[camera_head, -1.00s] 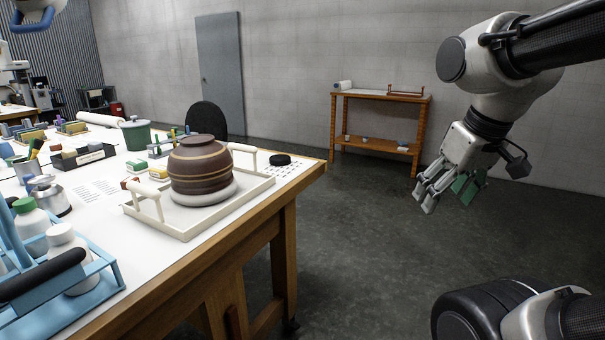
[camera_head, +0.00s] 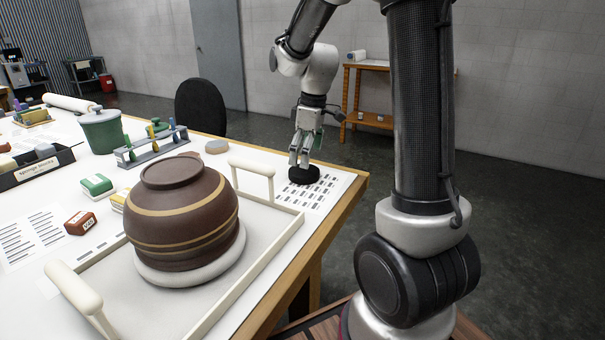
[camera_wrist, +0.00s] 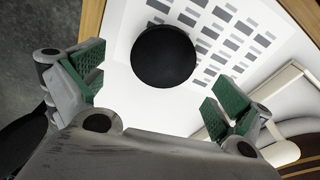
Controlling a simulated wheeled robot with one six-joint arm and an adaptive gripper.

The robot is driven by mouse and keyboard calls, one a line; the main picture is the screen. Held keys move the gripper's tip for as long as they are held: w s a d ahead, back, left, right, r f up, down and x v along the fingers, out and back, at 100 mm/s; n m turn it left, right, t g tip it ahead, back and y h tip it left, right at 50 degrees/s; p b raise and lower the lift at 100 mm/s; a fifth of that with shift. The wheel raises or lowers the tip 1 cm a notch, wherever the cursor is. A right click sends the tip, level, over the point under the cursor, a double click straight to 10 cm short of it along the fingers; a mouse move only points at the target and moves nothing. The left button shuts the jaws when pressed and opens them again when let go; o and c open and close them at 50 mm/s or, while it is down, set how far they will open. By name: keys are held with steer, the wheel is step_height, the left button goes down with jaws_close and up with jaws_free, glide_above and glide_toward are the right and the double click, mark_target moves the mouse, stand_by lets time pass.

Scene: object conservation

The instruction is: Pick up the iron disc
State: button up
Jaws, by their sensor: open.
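The iron disc is a black round piece (camera_head: 304,175) lying on a printed white sheet near the table's far right corner. In the wrist view the disc (camera_wrist: 163,56) lies ahead of and between the open fingers. My gripper (camera_head: 304,158) is just above the disc in the head view, pointing down. In the wrist view my gripper (camera_wrist: 160,92) has its green-padded fingers spread wide with nothing between them. I cannot tell whether a fingertip touches the disc; its far side is partly hidden by the fingers in the head view.
A cream tray (camera_head: 285,232) with raised handles holds a brown banded pot (camera_head: 183,222) on a white ring, left of the disc. A grey round piece (camera_head: 216,146) and a green pot (camera_head: 102,131) stand further left. The table's wooden edge (camera_head: 352,192) is close on the right.

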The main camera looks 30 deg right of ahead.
mark_target(304, 170)
steer(key=f, duration=0.4)
steer(key=shift+a+f, duration=0.1)
steer(key=shift+a, duration=0.1)
steer(key=c, duration=1.8)
